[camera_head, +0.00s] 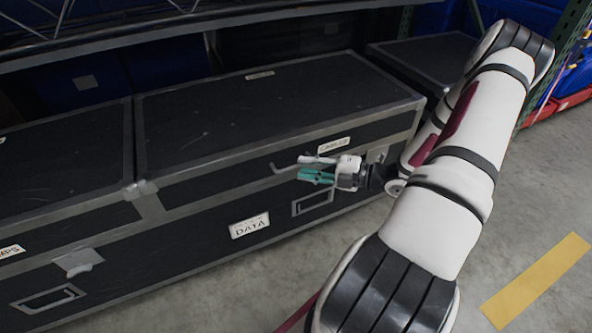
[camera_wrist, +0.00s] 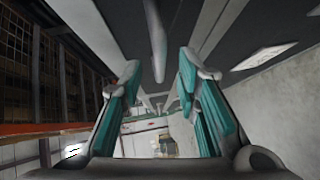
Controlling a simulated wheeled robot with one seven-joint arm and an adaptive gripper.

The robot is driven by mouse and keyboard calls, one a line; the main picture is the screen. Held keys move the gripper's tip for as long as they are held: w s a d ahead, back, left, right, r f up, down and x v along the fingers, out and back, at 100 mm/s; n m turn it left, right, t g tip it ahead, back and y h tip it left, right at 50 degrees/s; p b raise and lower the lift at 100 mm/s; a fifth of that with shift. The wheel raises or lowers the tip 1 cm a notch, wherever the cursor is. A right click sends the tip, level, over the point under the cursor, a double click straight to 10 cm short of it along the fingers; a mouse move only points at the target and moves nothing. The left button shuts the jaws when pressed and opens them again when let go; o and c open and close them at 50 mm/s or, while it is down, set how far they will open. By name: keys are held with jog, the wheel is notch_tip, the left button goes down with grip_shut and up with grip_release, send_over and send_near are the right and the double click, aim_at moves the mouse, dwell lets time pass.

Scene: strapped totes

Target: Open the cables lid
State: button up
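The cables lid (camera_head: 265,100) is the black, grey-edged top of a long case and lies shut. Its white label, reading roughly "CABLES" (camera_head: 334,145), is on the front face near the right. A grey bar handle (camera_head: 282,169) sticks out of the lid's front, just left of my gripper (camera_head: 308,168). My gripper has teal pads and is open at the lid's front. In the wrist view the grey bar (camera_wrist: 156,40) shows between and beyond the fingertips (camera_wrist: 158,72). I cannot tell whether it touches them. The handle's right part is hidden behind the gripper.
The lower case front carries a "DATA" label (camera_head: 249,227) and a recessed handle (camera_head: 313,202). Another black lid (camera_head: 60,160) adjoins at left. A shelf edge (camera_head: 200,33) runs above the back. Grey floor with a yellow strip (camera_head: 537,281) lies clear at right.

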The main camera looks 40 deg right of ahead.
aim_at(296, 166)
jog(key=shift+b+x, duration=0.45)
jog(key=shift+x, duration=1.4)
grip_shut()
